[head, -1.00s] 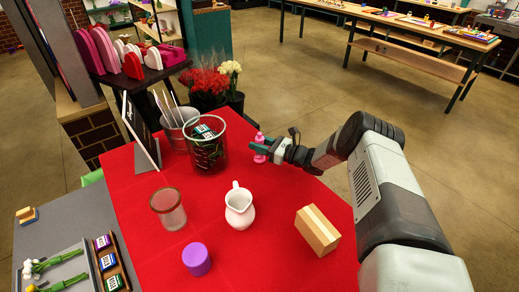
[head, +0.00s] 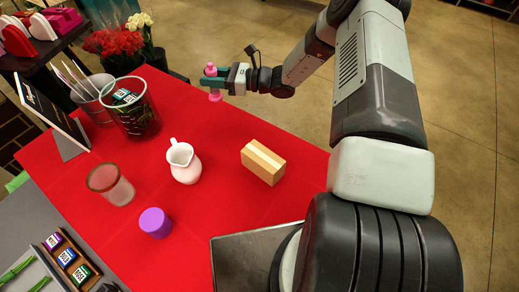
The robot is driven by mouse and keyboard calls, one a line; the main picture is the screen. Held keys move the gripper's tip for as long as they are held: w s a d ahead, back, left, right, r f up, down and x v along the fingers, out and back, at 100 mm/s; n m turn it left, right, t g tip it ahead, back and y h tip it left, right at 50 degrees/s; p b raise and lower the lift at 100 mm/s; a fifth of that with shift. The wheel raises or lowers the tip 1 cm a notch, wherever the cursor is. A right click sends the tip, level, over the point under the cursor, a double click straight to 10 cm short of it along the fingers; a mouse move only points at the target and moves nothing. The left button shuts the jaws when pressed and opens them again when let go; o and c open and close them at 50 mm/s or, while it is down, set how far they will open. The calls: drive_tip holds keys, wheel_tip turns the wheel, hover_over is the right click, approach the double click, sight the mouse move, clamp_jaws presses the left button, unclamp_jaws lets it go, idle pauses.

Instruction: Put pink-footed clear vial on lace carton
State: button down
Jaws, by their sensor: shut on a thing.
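The pink-footed clear vial (head: 215,95) is in my gripper (head: 211,83), near the far right edge of the red table. Pink shows above and below the fingers; its middle is hidden by the teal fingers. The vial looks roughly upright and appears to be above the table, though its height is hard to tell. The lace carton seems to be the tan box with a pale band (head: 263,162), lying on the red cloth nearer to me and right of the white pitcher. Its top is bare, and my gripper is apart from it.
A white pitcher (head: 184,163), an empty glass jar (head: 111,186) and a purple cylinder (head: 155,223) stand left of the carton. A large dark-green glass container (head: 136,115) and a bucket of sticks stand farther back. Red cloth (head: 225,128) is clear between gripper and carton.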

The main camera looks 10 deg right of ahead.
drive_tip(key=s+d+r, duration=0.2)
drive_tip(key=s+d, duration=0.2)
drive_tip(key=s, duration=0.3)
drive_tip(key=s+d+r+g, duration=0.1)
drive_tip(key=s+d+r, duration=0.15)
drive_tip(key=s, duration=0.55)
drive_tip(key=s+d+r, duration=0.2)
drive_tip(key=s+d, duration=0.2)
drive_tip(key=s, duration=0.3)
drive_tip(key=shift+n, duration=0.3)
wheel_tip(320, 180, down, 10)
drive_tip(key=shift+r, duration=0.1)
drive_tip(key=c, duration=0.7)
unclamp_jaws()
drive_tip(key=shift+f, duration=0.2)
drive_tip(key=shift+r, duration=0.1)
drive_tip(key=shift+d, duration=0.3)
drive_tip(key=v, duration=1.1)
drive_tip(key=shift+s+d, duration=0.15)
drive_tip(key=shift+d, duration=0.1)
